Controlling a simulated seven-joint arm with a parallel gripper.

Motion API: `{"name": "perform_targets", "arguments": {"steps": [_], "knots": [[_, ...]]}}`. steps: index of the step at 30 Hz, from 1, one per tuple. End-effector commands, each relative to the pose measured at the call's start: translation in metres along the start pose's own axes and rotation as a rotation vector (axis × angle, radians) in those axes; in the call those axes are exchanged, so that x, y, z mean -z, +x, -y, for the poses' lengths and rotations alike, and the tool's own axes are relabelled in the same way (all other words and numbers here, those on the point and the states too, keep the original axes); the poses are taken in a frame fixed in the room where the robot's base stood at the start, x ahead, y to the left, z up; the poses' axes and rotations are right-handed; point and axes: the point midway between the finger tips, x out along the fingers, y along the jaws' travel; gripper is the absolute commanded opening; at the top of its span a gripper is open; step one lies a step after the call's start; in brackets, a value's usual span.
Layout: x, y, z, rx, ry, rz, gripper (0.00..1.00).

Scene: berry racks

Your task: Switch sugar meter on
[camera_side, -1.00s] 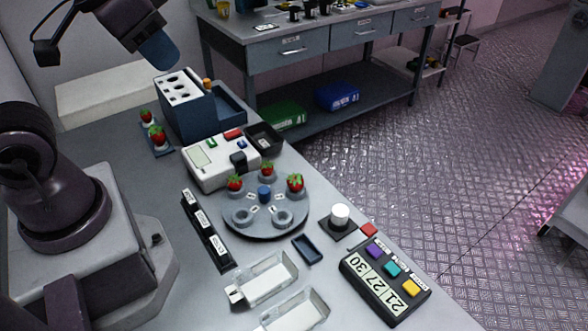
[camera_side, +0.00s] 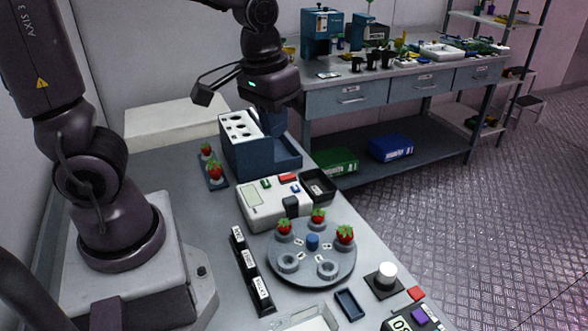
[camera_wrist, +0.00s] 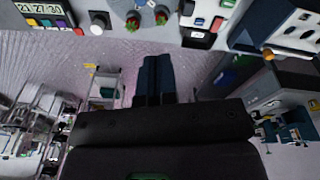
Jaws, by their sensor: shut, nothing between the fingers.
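A white box with a small pale display (camera_side: 253,197) looks like the sugar meter (camera_side: 272,214). It has a green button (camera_side: 266,183), a red button (camera_side: 289,178) and a dark block (camera_side: 291,206) on its front right. Part of the box shows upside down at the top of the wrist view (camera_wrist: 205,31). Its display shows no readable text. My gripper (camera_side: 274,130) is shut and empty, its blue fingers pointing down by the blue rack's open bay, behind the meter. In the wrist view the fingers (camera_wrist: 155,62) lie together, apart from the meter.
The blue rack (camera_side: 240,158) stands behind the meter, with a black tray (camera_side: 318,187) at the meter's right. A round grey turntable (camera_side: 312,262) with strawberries stands in front. Black labelled blocks (camera_side: 250,268) and a strawberry holder (camera_side: 217,184) lie to the left.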

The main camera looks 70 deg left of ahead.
Motion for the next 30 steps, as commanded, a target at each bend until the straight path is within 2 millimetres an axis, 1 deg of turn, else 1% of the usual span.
{"name": "perform_targets", "arguments": {"steps": [1,7,9,13,16,18,21,24,30], "knots": [[0.01,0.012,0.005,0.026,-0.067,0.028,0.0],[0.047,0.055,0.032,0.151,-0.396,0.067,0.0],[0.06,0.07,0.045,0.208,-0.528,0.057,0.0],[0.086,0.091,0.071,0.307,-0.8,-0.014,0.0],[0.104,0.093,0.085,0.33,-0.984,-0.093,0.0],[0.113,0.088,0.087,0.313,-1.08,-0.141,0.0],[0.117,0.087,0.086,0.298,-1.169,-0.17,0.0],[0.117,0.087,0.086,0.293,-1.218,-0.18,0.0],[0.116,0.087,0.086,0.292,-1.234,-0.182,0.0]]}}
